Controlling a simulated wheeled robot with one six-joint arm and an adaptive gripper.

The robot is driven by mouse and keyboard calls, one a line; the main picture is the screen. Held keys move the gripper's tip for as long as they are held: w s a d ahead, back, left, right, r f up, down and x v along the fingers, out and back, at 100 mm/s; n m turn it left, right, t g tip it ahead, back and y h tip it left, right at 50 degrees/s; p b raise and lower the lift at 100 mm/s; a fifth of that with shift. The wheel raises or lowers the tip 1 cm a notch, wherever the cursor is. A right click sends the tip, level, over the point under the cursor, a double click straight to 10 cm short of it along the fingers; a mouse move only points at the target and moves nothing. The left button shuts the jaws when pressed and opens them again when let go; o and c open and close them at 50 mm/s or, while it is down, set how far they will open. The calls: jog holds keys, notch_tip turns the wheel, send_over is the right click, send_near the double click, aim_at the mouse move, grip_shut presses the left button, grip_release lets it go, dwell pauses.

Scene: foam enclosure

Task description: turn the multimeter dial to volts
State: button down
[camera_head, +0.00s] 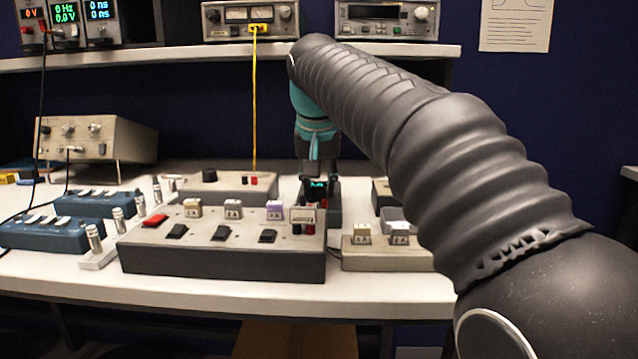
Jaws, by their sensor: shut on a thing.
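The multimeter (334,209) is a small dark-green device with a lit green display, standing on the bench behind the large grey switch box. Its lower front is hidden by the box. My gripper (316,172) reaches down onto it from above, at the end of my dark ribbed arm. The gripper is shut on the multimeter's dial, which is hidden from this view. I cannot read the dial's setting or the display clearly.
The grey switch box (222,262) with labelled blocks stands in front. A smaller grey box (225,191) with a black knob and yellow cable is left of the multimeter. A beige box (385,259) stands right. Blue boxes (45,236) fill the left. A shelf (180,54) with instruments hangs above.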

dwell(0.4)
jog(key=c, duration=0.9)
grip_release()
jog(key=v, duration=1.2)
jog(key=shift+a, duration=0.1)
